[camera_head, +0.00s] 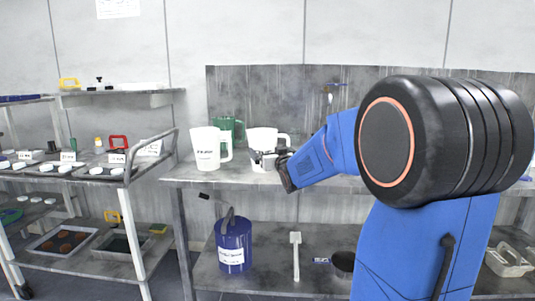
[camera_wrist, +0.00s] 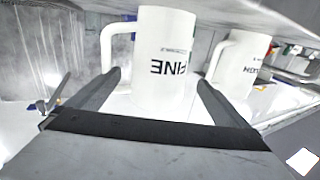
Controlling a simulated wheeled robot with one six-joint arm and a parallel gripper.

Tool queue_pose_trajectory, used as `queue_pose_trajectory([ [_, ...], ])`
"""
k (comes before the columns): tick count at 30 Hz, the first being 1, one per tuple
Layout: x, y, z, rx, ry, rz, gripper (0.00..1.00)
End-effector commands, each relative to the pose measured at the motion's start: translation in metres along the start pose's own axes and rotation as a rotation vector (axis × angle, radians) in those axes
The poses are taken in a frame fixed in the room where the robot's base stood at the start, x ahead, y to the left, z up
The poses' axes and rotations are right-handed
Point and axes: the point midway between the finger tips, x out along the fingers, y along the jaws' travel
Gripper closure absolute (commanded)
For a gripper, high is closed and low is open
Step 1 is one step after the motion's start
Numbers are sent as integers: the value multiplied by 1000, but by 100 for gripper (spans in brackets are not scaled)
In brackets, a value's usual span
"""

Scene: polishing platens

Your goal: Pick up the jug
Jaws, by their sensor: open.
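A white jug (camera_head: 263,136) stands on the grey bench, its handle to the right in the head view. In the wrist view this jug (camera_wrist: 165,45) bears the word FINE, upside down, and sits between and ahead of my finger tips. My gripper (camera_head: 262,158) is open at the jug's lower front. In the wrist view the gripper (camera_wrist: 159,78) has one finger to each side of the jug; I cannot tell whether either touches. A second white lettered jug (camera_head: 207,148) stands to the left; it also shows in the wrist view (camera_wrist: 240,62).
A green jug (camera_head: 231,127) stands behind the white ones. The bench (camera_head: 221,177) has a lower shelf with a blue container (camera_head: 234,243), a white paddle (camera_head: 296,256) and a dark pot (camera_head: 343,263). A grey cart (camera_head: 135,170) with small items stands at the left.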

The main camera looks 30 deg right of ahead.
Motion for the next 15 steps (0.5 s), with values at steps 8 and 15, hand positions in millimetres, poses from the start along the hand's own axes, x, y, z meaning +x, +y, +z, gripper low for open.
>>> queue_pose_trajectory([
  [8,24,0,0,-1,0,-1,1],
  [15,35,0,2,-1,-1,-1,1],
])
